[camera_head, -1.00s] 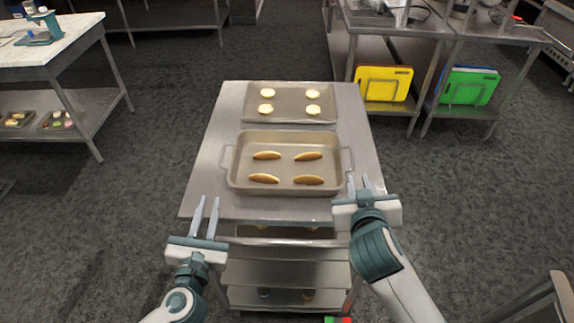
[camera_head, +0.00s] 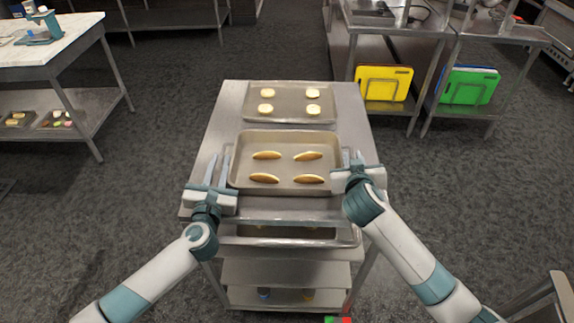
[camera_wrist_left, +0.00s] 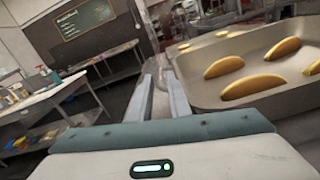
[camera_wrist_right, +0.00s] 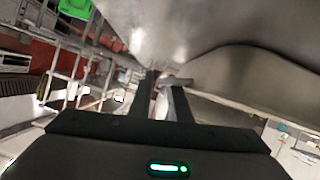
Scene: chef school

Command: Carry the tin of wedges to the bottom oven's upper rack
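The tin of wedges (camera_head: 288,190) is a deep grey roasting tin with several golden wedges (camera_head: 265,178), resting on the steel trolley top. It also shows in the left wrist view (camera_wrist_left: 210,96). My left gripper (camera_head: 217,171) is at the tin's left side, fingers apart beside the left handle. My right gripper (camera_head: 353,158) is at the right side, fingers slightly apart around or beside the right handle (camera_wrist_right: 178,82); I cannot tell whether they touch it. The handles are partly hidden by the fingers. The oven is not recognisable in view.
A flat tray (camera_head: 290,101) with pale rounds lies behind the tin on the trolley (camera_head: 205,160). A table (camera_head: 60,55) stands at left, and steel benches with yellow (camera_head: 384,83) and green (camera_head: 468,86) boards stand at right. Floor between is clear.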

